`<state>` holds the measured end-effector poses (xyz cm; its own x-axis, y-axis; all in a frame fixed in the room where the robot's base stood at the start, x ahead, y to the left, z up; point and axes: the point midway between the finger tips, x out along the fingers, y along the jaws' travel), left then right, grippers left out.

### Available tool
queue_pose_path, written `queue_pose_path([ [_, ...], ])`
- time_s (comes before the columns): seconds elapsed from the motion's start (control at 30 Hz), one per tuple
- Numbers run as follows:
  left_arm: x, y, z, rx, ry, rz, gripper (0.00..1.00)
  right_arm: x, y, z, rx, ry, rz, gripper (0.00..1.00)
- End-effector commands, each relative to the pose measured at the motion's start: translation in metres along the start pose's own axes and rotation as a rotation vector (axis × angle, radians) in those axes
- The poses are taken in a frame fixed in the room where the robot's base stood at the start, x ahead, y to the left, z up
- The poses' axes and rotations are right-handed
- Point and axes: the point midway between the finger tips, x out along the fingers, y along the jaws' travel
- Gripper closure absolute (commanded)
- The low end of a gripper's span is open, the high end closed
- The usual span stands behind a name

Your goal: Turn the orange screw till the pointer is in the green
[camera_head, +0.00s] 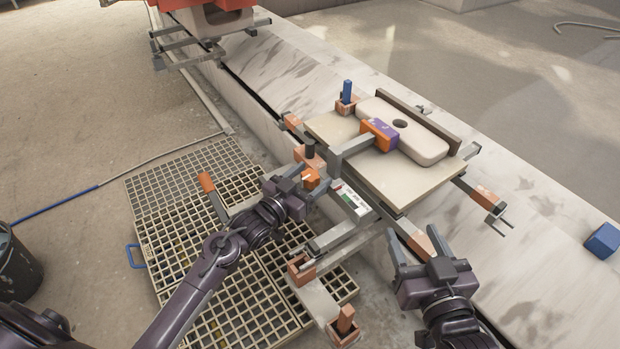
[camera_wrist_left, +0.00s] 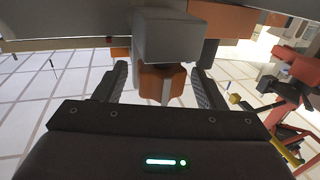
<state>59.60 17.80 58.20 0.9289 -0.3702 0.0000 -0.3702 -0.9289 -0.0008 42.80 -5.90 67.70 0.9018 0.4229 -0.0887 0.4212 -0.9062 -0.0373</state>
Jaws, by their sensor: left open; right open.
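An orange screw head (camera_wrist_left: 175,84) sits between the two fingers of my left gripper (camera_wrist_left: 161,88) in the left wrist view, below a grey block. The fingers are open, with a gap on each side. In the head view my left gripper (camera_head: 302,182) is at the near side of the fixture, by an orange part (camera_head: 311,177). A small white scale plate (camera_head: 353,199) with some green lies just right of it. The pointer's place on it is too small to read. My right gripper (camera_head: 419,243) is open and empty near the fixture's front right.
A pale slab (camera_head: 410,182) carries a cream block with a hole, under an orange and purple clamp (camera_head: 380,134). Grey rails with orange ends stick out around it. Floor grating (camera_head: 165,215) lies left; a blue block (camera_head: 603,240) sits far right.

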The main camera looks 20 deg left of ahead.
Motion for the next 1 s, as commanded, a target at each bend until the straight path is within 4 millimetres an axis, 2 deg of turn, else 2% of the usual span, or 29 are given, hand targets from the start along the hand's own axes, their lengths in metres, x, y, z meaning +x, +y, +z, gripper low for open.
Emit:
queue_pose_path([
  [0.37,0.0026,0.0002,0.0003,-0.001,-0.001,0.000,0.37,0.0004,0.0002,-0.0057,-0.001,0.026,0.000,0.42],
  [0.7,0.0025,0.0001,0.0002,-0.001,0.000,0.000,0.80,0.0004,0.0000,-0.0055,-0.001,0.025,0.000,0.42],
  [1.0,0.0027,-0.0008,-0.0006,0.001,0.000,0.043,0.80,0.0003,-0.0003,-0.0008,-0.001,-0.008,-0.001,0.42],
])
